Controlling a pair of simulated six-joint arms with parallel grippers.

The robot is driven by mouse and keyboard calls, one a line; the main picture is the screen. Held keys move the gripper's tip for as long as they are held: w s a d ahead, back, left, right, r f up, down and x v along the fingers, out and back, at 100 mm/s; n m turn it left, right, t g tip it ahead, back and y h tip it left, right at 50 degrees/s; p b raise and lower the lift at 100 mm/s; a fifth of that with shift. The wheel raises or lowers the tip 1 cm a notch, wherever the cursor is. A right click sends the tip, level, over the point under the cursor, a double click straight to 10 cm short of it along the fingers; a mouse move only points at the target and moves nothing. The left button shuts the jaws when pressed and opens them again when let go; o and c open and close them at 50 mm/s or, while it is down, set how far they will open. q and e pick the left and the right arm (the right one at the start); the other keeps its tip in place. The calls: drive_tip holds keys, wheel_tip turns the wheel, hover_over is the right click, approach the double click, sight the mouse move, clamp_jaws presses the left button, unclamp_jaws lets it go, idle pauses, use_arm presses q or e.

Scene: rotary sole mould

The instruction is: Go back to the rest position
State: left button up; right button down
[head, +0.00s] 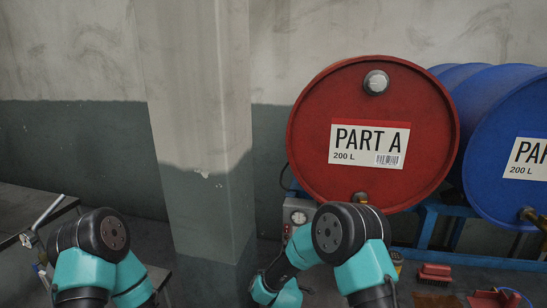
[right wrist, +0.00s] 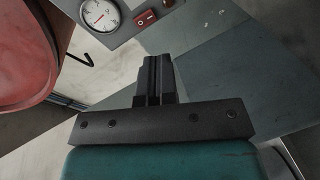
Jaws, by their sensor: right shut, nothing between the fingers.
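In the right wrist view my right gripper (right wrist: 153,62) has its two dark fingers together, with nothing between them. It points toward a grey box with a round gauge (right wrist: 99,14) and a red switch (right wrist: 145,19), apart from both. In the head view the teal and black right arm stands in front of the red drum, and its gripper is not seen. My left arm is bent at the lower left of the head view. Its gripper is out of view.
A red drum (head: 372,184) labelled PART A lies on its side on a blue rack (head: 427,228). A blue drum (head: 500,100) lies to its right. A concrete pillar (head: 195,90) stands left of the red drum. A bench (head: 17,205) is at the far left. Red items (head: 434,273) lie low at the right.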

drive_tip(key=s+d+f+m+g+y, duration=0.2)
drive_tip(key=s+f, duration=0.1)
drive_tip(key=s+d+f+m+g+y, duration=0.1)
drive_tip(key=s+d+f+m, duration=0.1)
drive_tip(key=shift+f+g, duration=0.1)
drive_tip(key=shift+g, duration=0.3)
drive_tip(key=s+d+f+m+g, duration=0.1)
drive_tip(key=s, duration=0.1)
drive_tip(key=s+d+f+m+g+y, duration=0.1)
drive_tip(key=s, duration=0.1)
drive_tip(key=s+d+f+m+g, duration=0.1)
drive_tip(key=s+m, duration=0.1)
drive_tip(key=s, duration=0.1)
drive_tip(key=shift+s+d+f+g, duration=0.1)
drive_tip(key=shift+d+f+g, duration=0.1)
drive_tip(key=shift+f+g, duration=0.2)
drive_tip(key=s+d+f+m+g, duration=0.2)
drive_tip(key=s+d+f, duration=0.1)
drive_tip(key=s, duration=0.5)
drive_tip(key=s+d+f+m+g, duration=0.2)
drive_tip(key=s+d+f+g, duration=0.1)
drive_tip(key=s, duration=0.4)
drive_tip(key=s+d+f+m+g+y, duration=0.1)
drive_tip(key=s+d+f+m+g, duration=0.1)
drive_tip(key=s, duration=0.6)
wheel_tip(320, 180, down, 2)
drive_tip(key=shift+s+d+f+m+g, duration=0.1)
drive_tip(key=shift+s+d+m+g, duration=0.3)
drive_tip(key=shift+d, duration=0.7)
drive_tip(key=shift+w, duration=0.1)
